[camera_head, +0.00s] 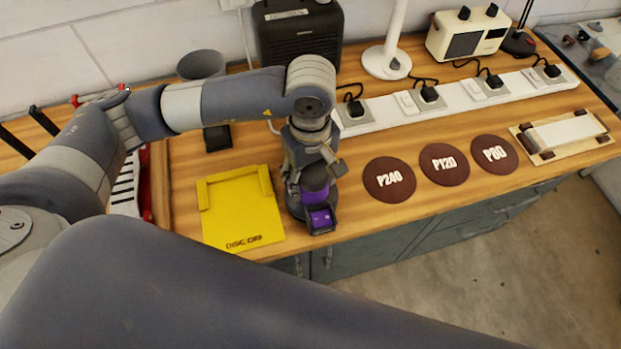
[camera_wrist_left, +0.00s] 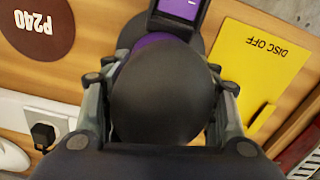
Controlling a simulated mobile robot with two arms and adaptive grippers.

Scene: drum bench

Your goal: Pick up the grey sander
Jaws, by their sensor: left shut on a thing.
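The sander (camera_head: 316,196) has a purple band and a purple-faced block at its front, and stands near the bench's front edge. My left gripper (camera_head: 311,172) reaches down over it from above and is shut around its upper body. In the left wrist view the sander's dark round top (camera_wrist_left: 165,95) fills the space between the two fingers. I cannot tell whether its base touches the bench. My right gripper is not in view.
A yellow "DISC OFF" plate (camera_head: 242,212) lies just left of the sander. Brown discs marked P240 (camera_head: 389,180), P120 (camera_head: 444,164) and P80 (camera_head: 495,155) lie to the right. A white socket strip (camera_head: 455,97) with plugs runs behind them. A wooden block holder (camera_head: 563,135) lies far right.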

